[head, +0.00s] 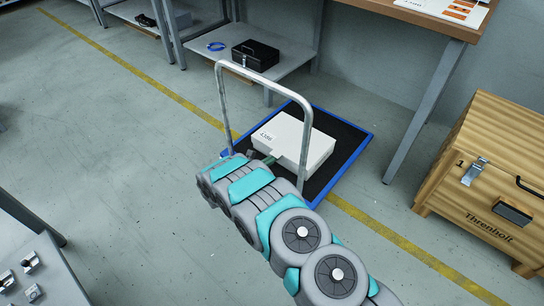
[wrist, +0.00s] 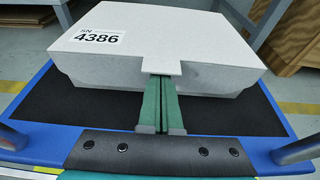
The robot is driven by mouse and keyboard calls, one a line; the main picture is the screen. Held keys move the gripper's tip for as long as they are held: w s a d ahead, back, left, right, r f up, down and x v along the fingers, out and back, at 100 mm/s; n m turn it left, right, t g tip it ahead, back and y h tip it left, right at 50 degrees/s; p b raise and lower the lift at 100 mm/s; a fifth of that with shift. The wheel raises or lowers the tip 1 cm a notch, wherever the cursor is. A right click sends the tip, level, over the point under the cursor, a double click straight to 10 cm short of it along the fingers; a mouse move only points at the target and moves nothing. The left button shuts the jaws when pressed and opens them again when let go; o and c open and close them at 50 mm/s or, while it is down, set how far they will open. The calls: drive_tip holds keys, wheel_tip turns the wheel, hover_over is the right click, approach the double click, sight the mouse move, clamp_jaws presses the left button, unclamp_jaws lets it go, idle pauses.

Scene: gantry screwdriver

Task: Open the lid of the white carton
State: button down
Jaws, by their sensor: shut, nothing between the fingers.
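The white carton (head: 294,141) sits on a low platform trolley with a black mat and blue rim (head: 352,157). It also shows in the wrist view (wrist: 160,35), with its lid down, a label reading SN 4386 and a front tab (wrist: 161,64). My gripper (wrist: 162,80) has green fingers. It is shut and empty, with its tips at the tab on the carton's front; I cannot tell whether they touch it. In the head view my gripper (head: 268,160) is partly hidden by the trolley's handle and my arm.
The trolley's metal handle (head: 262,78) rises between my arm and the carton. A wooden crate (head: 490,180) stands at the right. A shelf (head: 285,62) with a black box (head: 255,55) is behind. A desk leg (head: 425,110) stands right of the trolley. Floor at left is clear.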

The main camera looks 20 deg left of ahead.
drive_tip(key=shift+g+y, duration=0.3)
wheel_tip(320, 180, up, 5)
drive_tip(key=shift+f+p, duration=0.2)
drive_tip(key=shift+p, duration=0.4)
drive_tip(key=shift+r, duration=0.1)
drive_tip(key=shift+g, duration=0.4)
drive_tip(key=shift+w+d+r+p, duration=0.1)
drive_tip(key=shift+w+r+p, duration=0.1)
drive_tip(key=shift+r+p, duration=0.4)
drive_tip(key=shift+w+d+r+p, duration=0.1)
drive_tip(key=shift+w+r+p, duration=0.05)
drive_tip(key=shift+r, duration=0.75)
drive_tip(key=shift+w+d+r+p, duration=0.1)
drive_tip(key=shift+w+r+p, duration=0.1)
drive_tip(key=shift+r+p, duration=0.4)
drive_tip(key=shift+r, duration=0.1)
drive_tip(key=shift+g, duration=0.4)
drive_tip(key=shift+w+d+r+p, duration=0.1)
drive_tip(key=shift+w+r+p, duration=0.3)
drive_tip(key=shift+r, duration=0.3)
drive_tip(key=shift+w+d+r+p, duration=0.2)
drive_tip(key=shift+r+p, duration=0.3)
drive_tip(key=shift+r, duration=0.25)
drive_tip(key=shift+w+d+r+p, duration=0.1)
drive_tip(key=shift+w+r+p, duration=0.3)
drive_tip(key=shift+r, duration=0.3)
drive_tip(key=shift+s, duration=0.1)
